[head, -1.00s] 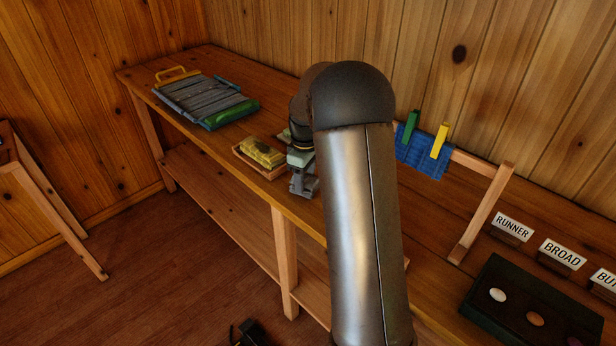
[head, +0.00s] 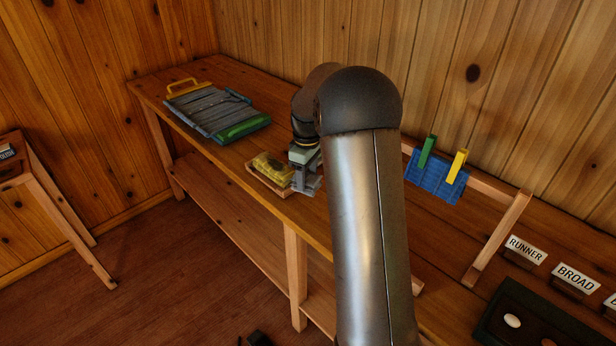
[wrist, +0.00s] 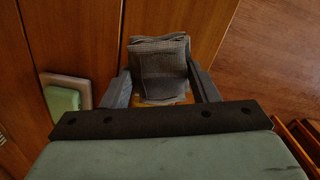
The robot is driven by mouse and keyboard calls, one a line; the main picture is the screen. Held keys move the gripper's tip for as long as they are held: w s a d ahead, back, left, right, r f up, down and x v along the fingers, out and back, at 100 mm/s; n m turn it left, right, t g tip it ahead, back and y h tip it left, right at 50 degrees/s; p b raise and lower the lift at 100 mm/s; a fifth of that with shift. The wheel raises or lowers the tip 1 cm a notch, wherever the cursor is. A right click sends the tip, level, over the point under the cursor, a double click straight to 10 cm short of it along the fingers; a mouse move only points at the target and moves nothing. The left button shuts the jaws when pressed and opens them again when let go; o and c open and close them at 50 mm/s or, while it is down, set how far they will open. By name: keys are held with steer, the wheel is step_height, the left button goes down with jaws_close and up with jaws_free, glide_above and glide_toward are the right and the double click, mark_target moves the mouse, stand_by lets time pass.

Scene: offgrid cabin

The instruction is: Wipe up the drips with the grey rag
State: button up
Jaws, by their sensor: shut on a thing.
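My gripper (wrist: 160,88) is shut on the grey rag (wrist: 160,65), which shows as a folded, woven pad between the two dark fingers in the wrist view. In the head view my gripper (head: 307,182) is low over the bench, just right of a small wooden tray; the rag is hard to make out there. I cannot tell whether the rag touches the bench (wrist: 75,35). I can make out no drips clearly in either view; my arm hides part of the bench.
The wooden tray (head: 283,190) holds a yellow cloth (head: 272,166). A rack (head: 497,240) with a pegged blue cloth (head: 436,177), labels and a dark box (head: 530,325) stand right. A green block (wrist: 65,97) is near the gripper.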

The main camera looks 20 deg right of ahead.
steer(key=shift+r+p, duration=0.85)
steer(key=shift+r, duration=0.75)
